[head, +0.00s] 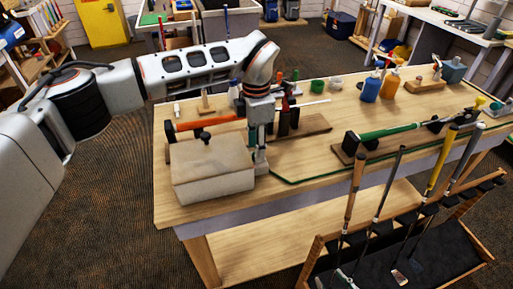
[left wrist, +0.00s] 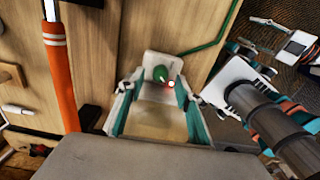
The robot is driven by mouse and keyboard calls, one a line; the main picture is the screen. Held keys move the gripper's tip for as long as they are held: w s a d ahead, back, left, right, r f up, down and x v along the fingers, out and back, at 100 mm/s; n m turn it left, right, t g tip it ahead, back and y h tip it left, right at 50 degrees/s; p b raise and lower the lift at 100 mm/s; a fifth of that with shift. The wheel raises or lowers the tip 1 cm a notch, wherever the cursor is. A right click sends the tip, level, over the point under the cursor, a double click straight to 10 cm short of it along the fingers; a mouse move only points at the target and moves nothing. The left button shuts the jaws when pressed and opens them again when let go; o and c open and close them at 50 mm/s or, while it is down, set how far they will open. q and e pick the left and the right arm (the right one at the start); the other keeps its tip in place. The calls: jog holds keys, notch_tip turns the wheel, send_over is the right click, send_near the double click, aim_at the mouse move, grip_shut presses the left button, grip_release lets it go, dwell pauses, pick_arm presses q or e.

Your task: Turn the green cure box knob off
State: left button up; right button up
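My left gripper (head: 259,165) points down at the box's right side and hides the green knob in the head view. In the left wrist view, its teal-edged fingers (left wrist: 157,90) are apart, on either side of the green knob. Contact with the knob cannot be told.
An orange-shafted club (head: 205,124) lies behind the box; it also shows in the left wrist view (left wrist: 58,75). Bottles (head: 371,88) and a green-shafted club (head: 395,130) are further right on the bench. A rack of upright clubs (head: 405,250) stands in front.

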pick_arm(q)
jog(key=shift+f, duration=0.95)
grip_shut()
pick_arm(e)
jog(key=shift+w+d+r, duration=0.15)
jog(key=shift+d, duration=0.1)
